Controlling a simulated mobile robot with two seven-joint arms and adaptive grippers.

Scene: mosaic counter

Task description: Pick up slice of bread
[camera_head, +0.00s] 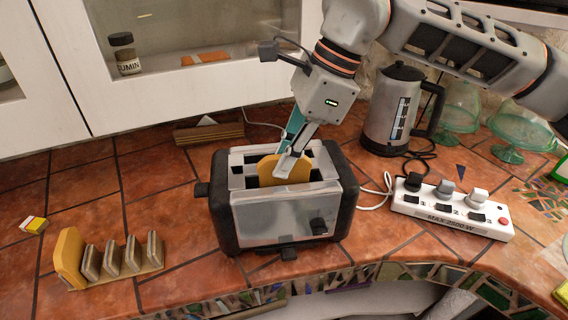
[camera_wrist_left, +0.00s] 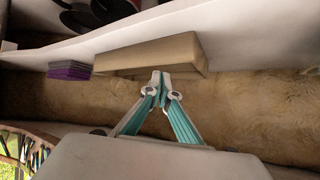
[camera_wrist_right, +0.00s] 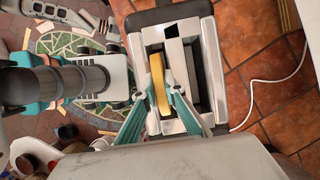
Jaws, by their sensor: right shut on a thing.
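A slice of bread (camera_head: 267,171) stands upright in a slot of the silver and black toaster (camera_head: 275,220), its top edge above the slot. My right gripper (camera_head: 290,165) points down into the toaster and is shut on this slice. In the right wrist view, the slice (camera_wrist_right: 158,82) lies between the fingertips (camera_wrist_right: 160,97). Another slice of bread (camera_head: 69,257) stands at the left end of a toast rack (camera_head: 118,273). My left gripper (camera_wrist_left: 160,80) shows only in the left wrist view, fingertips together and empty.
A kettle (camera_head: 392,112) stands behind the toaster to the right. A power strip (camera_head: 452,208) with plugs and cables lies right of the toaster. Tiles between rack and toaster are clear.

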